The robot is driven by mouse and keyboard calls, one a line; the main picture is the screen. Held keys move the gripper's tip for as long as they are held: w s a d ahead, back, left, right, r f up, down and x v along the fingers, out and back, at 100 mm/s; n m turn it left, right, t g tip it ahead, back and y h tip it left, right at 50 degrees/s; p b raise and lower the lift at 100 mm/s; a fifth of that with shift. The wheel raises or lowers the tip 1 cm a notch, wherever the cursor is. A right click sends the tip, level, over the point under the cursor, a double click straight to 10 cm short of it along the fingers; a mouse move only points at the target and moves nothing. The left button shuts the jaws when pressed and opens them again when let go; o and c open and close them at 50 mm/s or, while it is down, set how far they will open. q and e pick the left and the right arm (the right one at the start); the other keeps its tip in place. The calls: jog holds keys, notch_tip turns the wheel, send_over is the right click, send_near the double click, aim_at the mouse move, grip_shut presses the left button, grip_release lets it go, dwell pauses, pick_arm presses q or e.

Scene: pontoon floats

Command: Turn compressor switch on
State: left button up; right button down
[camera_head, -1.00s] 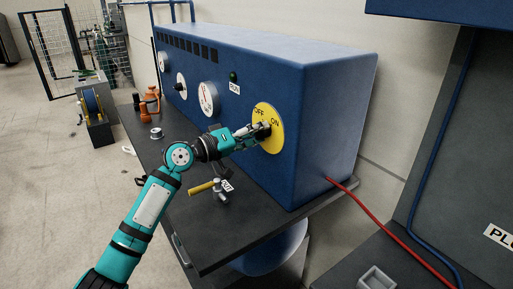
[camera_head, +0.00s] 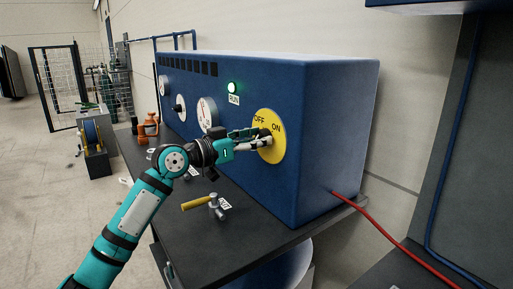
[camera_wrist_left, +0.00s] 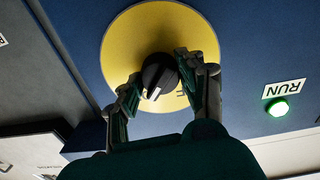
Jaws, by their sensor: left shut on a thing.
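The compressor (camera_head: 330,120) is a big blue box with a round yellow switch plate (camera_head: 278,153) marked OFF and ON. My left gripper (camera_head: 264,141) is at this plate and covers the knob in the head view. In the left wrist view, the black switch knob (camera_wrist_left: 160,72) sits in the middle of the yellow plate (camera_wrist_left: 120,45). The two fingers of my left gripper (camera_wrist_left: 157,85) are shut on the knob, one on each side. A white mark shows on the knob. The green RUN lamp (camera_head: 232,87) is lit, and it also glows in the left wrist view (camera_wrist_left: 277,107).
Gauges (camera_head: 208,113) and orange fittings (camera_head: 148,125) are farther left. A red hose (camera_head: 385,235) leaves the compressor's lower right.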

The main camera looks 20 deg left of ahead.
pick_arm(q)
jog(key=shift+f+m+b, duration=0.1)
jog(key=shift+m+b, duration=0.2)
jog(key=shift+m, duration=0.3)
jog(key=o, duration=1.2)
jog(key=v, duration=1.2)
